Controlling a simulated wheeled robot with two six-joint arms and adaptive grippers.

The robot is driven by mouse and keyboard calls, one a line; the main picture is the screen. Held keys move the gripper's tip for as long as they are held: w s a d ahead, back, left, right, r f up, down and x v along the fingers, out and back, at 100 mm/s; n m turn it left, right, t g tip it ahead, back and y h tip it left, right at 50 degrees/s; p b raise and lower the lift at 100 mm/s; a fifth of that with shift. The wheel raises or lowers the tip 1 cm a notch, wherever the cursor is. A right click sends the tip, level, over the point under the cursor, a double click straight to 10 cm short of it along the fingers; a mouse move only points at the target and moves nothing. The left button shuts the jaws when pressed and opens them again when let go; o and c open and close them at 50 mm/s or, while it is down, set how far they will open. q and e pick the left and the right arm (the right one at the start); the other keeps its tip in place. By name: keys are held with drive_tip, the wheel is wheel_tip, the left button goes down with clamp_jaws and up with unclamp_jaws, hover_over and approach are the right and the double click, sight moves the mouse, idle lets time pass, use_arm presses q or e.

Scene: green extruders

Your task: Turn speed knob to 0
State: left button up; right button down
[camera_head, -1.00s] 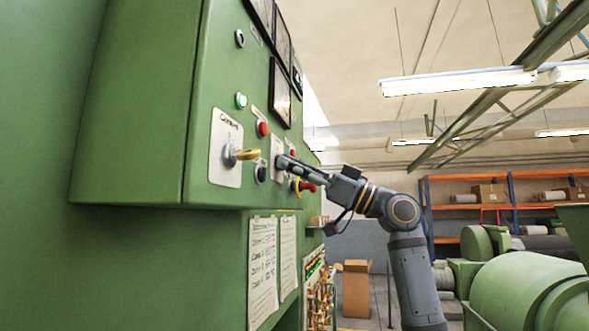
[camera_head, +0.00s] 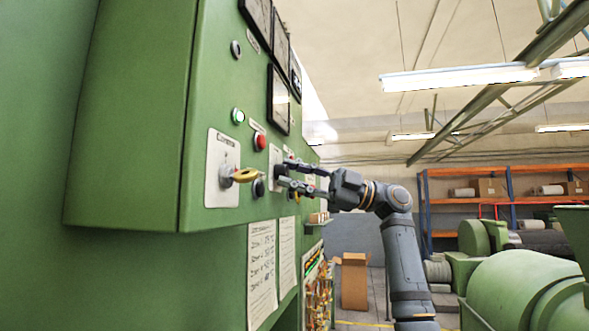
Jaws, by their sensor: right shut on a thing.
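The green control panel (camera_head: 215,75) fills the left of the view. A small pale plate (camera_head: 274,155) on its front bears a small dark knob (camera_head: 279,171), taken to be the speed knob; its label and setting cannot be read. My right gripper (camera_head: 284,173) comes in from the right, with one finger above and one below this knob. It is shut on the knob, which is mostly hidden between the fingertips. My left gripper is not in view.
A yellow-handled switch (camera_head: 244,175) sticks out left of the gripper. A red button (camera_head: 260,142) and a lit green button (camera_head: 239,116) are above it. A dark knob (camera_head: 258,187) is close to the lower finger. Paper sheets (camera_head: 262,270) hang below.

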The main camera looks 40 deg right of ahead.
drive_tip(key=shift+n+g, duration=0.3)
drive_tip(key=shift+n, duration=0.3)
drive_tip(key=c, duration=1)
unclamp_jaws()
drive_tip(key=v, duration=1.1)
drive_tip(key=shift+s+d, duration=0.2)
drive_tip(key=shift+d, duration=0.2)
drive_tip(key=shift+d, duration=0.1)
drive_tip(key=shift+f, duration=0.1)
